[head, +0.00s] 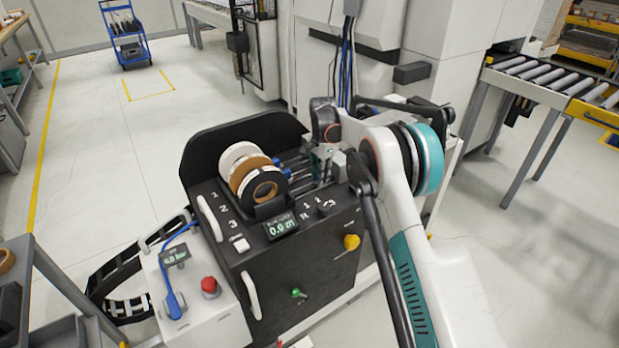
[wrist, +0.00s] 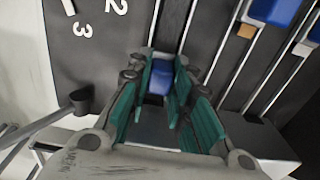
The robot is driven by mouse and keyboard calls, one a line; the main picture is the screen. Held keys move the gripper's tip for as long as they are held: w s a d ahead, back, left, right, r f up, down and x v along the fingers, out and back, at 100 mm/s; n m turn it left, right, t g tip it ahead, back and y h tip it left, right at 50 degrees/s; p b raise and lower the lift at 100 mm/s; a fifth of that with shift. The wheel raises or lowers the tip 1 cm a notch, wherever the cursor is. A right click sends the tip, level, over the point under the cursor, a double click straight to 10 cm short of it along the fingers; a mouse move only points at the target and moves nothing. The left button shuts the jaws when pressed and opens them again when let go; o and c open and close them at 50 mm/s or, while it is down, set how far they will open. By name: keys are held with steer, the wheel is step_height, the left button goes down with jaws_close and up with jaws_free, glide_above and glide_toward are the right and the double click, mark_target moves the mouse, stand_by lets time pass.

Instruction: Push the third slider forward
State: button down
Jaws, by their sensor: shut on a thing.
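The black edge-banding unit (head: 270,292) carries a row of parallel metal rails with blue sliders. In the wrist view, my gripper (wrist: 160,76) has its teal-padded fingers on either side of one blue slider (wrist: 158,88), the one nearest the printed 3, and is shut on it. Part of this slider is hidden by the fingers. Two other blue sliders (wrist: 272,10) and (wrist: 314,32) sit on their rails to the right, apart from my gripper. In the head view, my gripper (head: 324,165) is low over the rails, and the held slider is hidden there.
White, brown and black tape rolls (head: 252,172) stand left of the rails. A display (head: 281,226), a yellow knob (head: 351,242) and a green knob (head: 297,293) are on the unit's front. A control box with a red button (head: 209,285) stands left.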

steer(key=shift+w+d, duration=0.1)
steer(key=c, duration=1.4)
jaws_free()
steer(key=shift+d, duration=0.15)
steer(key=shift+c, duration=0.2)
step_height(320, 180, up, 12)
